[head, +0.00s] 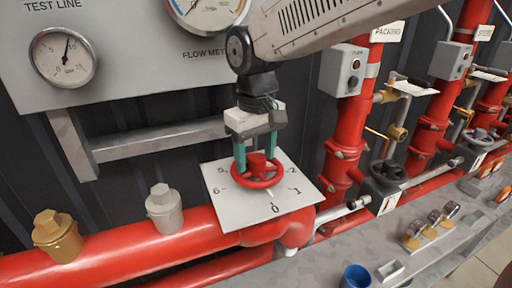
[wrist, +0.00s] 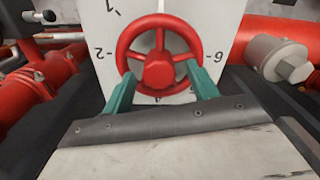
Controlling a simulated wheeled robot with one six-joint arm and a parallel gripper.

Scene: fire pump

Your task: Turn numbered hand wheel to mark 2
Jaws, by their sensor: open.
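The red hand wheel (head: 257,171) sits on a white square plate (head: 225,206) with numbers around it, above the red pipe. In the head view, 0 is at the front, 1 at the right and 6 at the left; 2 is farther back right. My gripper (head: 256,165) points down over the wheel, its two teal fingers on opposite sides of the rim. In the wrist view the wheel (wrist: 159,72) lies between the open fingers (wrist: 162,92); 2 is left and 6 right. Whether the fingers touch the rim is unclear. No pointer is clear on the wheel.
A gauge panel (head: 120,70) stands behind at left. Red vertical pipes (head: 345,130) with valves and a grey switch box (head: 343,70) stand at right. A brass cap (head: 57,236) and a grey cap (head: 164,208) rise from the pipe. A blue cup (head: 355,277) stands at front right.

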